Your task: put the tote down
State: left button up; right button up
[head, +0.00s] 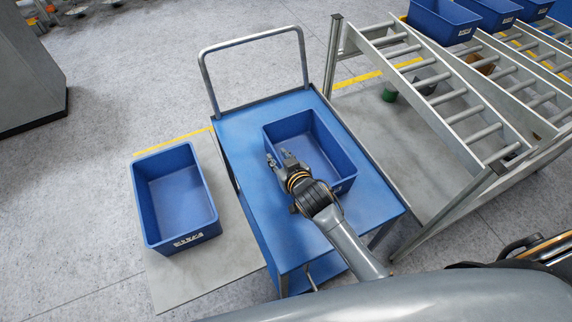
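A blue tote (345,163), open at the top and empty, stands upright on the blue top of a cart (240,132). My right gripper (279,157) is at the tote's left side, close to its near left corner. Its two fingers are apart and the gripper looks open. I cannot tell whether they touch the tote's wall. My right wrist and forearm hide part of the tote's near side and of the cart top. My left gripper is not in view.
A second empty blue tote (158,220) stands on a grey board on the floor, left of the cart. The cart has a grey push handle (250,42). A roller rack (440,78) with several blue totes stands close on the right. The cart top's far left part is clear.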

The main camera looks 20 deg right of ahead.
jog(key=v, duration=1.1)
jog(key=shift+s+b, duration=0.3)
jog(key=shift+s, duration=0.05)
jog(key=shift+d, duration=0.15)
